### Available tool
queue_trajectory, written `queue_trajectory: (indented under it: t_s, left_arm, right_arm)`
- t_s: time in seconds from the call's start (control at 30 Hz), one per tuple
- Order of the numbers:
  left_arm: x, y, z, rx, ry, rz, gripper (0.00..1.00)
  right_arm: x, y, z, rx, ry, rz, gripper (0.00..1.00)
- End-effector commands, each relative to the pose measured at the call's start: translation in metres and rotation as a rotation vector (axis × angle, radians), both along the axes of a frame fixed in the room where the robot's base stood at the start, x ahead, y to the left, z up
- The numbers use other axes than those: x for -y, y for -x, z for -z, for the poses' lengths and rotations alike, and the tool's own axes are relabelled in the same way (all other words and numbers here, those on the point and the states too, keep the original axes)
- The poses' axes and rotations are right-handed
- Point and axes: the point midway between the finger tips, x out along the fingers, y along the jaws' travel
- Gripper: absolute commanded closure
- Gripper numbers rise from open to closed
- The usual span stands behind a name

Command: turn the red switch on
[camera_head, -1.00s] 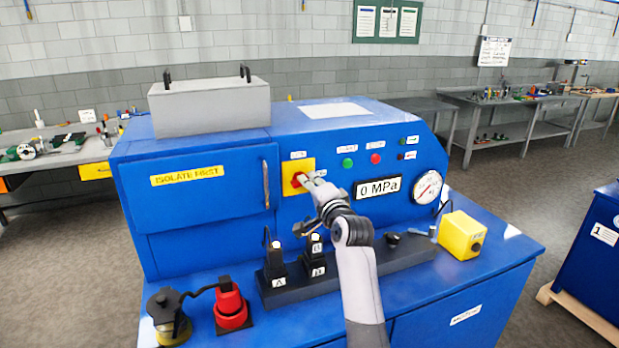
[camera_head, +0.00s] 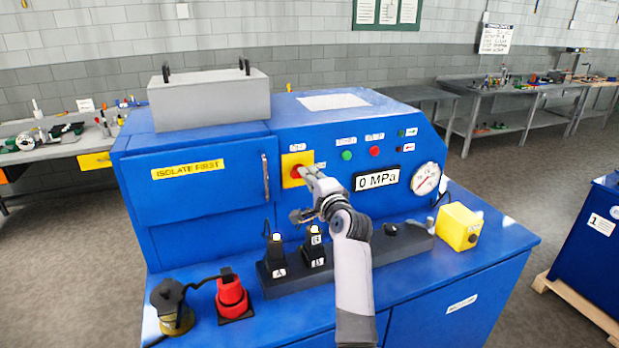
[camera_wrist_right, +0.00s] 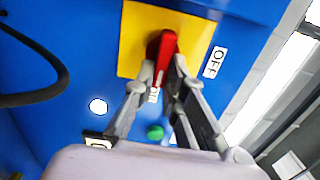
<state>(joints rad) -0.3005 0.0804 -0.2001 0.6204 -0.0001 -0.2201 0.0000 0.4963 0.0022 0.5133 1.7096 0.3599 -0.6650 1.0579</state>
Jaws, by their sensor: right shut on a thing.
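The red switch (camera_head: 296,172) sits on a yellow plate (camera_head: 289,160) on the blue machine's front panel. In the right wrist view the red handle (camera_wrist_right: 166,50) stands between the fingers of my right gripper (camera_wrist_right: 167,80), which is shut on it. The handle's lower end is beside the partly hidden ON label (camera_wrist_right: 154,95). The OFF label (camera_wrist_right: 214,62) is to the right of the plate. In the head view my right gripper (camera_head: 306,172) covers part of the switch. My left gripper is not in view.
Green (camera_head: 347,155) and red (camera_head: 375,152) buttons, a 0 MPa display (camera_head: 377,180) and a gauge (camera_head: 426,179) are right of the switch. Below stand plugs A and B on a dark block (camera_head: 275,284), a red plug (camera_head: 231,293) and a yellow box (camera_head: 459,228).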

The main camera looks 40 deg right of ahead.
Motion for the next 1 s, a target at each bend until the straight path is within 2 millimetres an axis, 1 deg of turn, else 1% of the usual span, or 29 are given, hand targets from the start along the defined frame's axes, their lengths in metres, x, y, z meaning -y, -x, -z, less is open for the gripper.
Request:
queue_trajectory:
  t_s: [0.03, 0.07, 0.33, 0.6, 0.73, 0.87, 1.0]
  left_arm:
    - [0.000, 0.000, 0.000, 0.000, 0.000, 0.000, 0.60]
    - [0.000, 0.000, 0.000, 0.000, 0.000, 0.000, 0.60]
    - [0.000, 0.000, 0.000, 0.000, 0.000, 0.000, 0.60]
    - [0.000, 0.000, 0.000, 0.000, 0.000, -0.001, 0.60]
    - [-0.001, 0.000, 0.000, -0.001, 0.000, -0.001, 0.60]
    - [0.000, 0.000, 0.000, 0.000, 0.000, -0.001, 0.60]
    - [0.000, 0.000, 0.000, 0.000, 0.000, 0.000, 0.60]
  right_arm:
    - [0.000, 0.000, 0.001, -0.001, -0.003, 0.000, 1.00]
    - [0.000, 0.000, 0.001, -0.001, -0.003, 0.000, 0.86]
    - [0.000, 0.000, 0.001, -0.001, -0.001, 0.000, 0.68]
    - [0.000, 0.000, 0.000, -0.001, 0.000, 0.000, 0.68]
    - [-0.001, 0.006, 0.001, 0.000, 0.000, 0.000, 0.68]
    - [-0.005, 0.022, 0.001, -0.001, -0.001, 0.000, 0.68]
    - [-0.012, 0.049, 0.002, -0.002, -0.001, 0.001, 0.68]
